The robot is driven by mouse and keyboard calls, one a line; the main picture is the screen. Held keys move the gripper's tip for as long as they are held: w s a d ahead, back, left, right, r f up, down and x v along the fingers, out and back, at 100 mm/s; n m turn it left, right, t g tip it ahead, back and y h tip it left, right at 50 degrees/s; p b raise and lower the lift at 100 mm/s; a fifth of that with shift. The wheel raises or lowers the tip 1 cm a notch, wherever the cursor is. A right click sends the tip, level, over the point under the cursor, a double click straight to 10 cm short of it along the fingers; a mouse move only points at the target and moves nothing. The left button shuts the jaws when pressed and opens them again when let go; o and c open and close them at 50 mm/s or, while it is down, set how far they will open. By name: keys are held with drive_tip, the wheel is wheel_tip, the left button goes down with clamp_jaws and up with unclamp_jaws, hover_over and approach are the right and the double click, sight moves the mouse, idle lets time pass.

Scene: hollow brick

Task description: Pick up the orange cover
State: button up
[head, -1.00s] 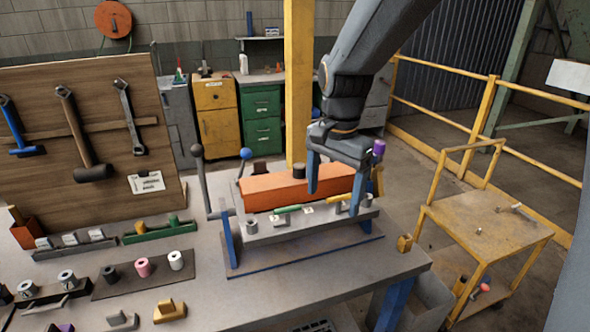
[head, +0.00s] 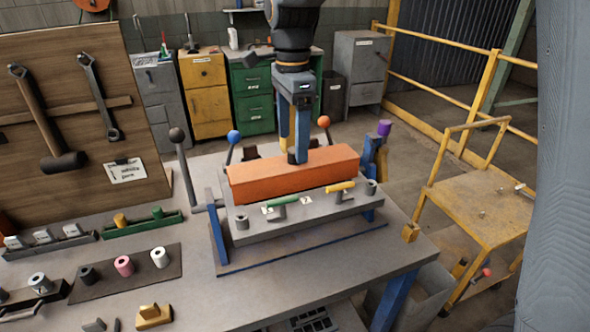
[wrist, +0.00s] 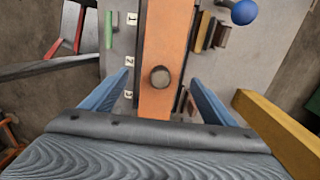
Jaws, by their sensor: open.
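The orange cover (head: 325,169) is a long bar lying on the grey fixture (head: 250,233) on the bench. A dark round knob (wrist: 160,77) stands on top of it, and in the head view the knob is partly behind a finger. My gripper (head: 293,152) is open and points down over the middle of the cover. In the wrist view the two blue fingers of my gripper (wrist: 159,80) lie on either side of the cover, with the knob between them. I see no clear contact, and I cannot tell how far the fingertips are above the cover.
Levers with a blue ball (head: 234,136), an orange ball (head: 323,122) and a dark ball (head: 177,134) rise around the fixture. Green (head: 283,201) and yellow (head: 340,187) handles sit in front of the cover. A purple-topped post (head: 384,128) stands to the right.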

sight(292, 168)
drive_tip(key=shift+w+f+b, duration=0.2)
drive_tip(key=shift+f+b, duration=0.15)
drive_tip(key=shift+f, duration=0.4)
drive_tip(key=shift+s+f+p, duration=0.15)
drive_tip(key=shift+f+p, duration=1.35)
drive_tip(key=shift+f, duration=2.3)
drive_tip(key=c, duration=1.2)
drive_tip(key=shift+c, duration=0.2)
drive_tip(key=shift+r, duration=0.15)
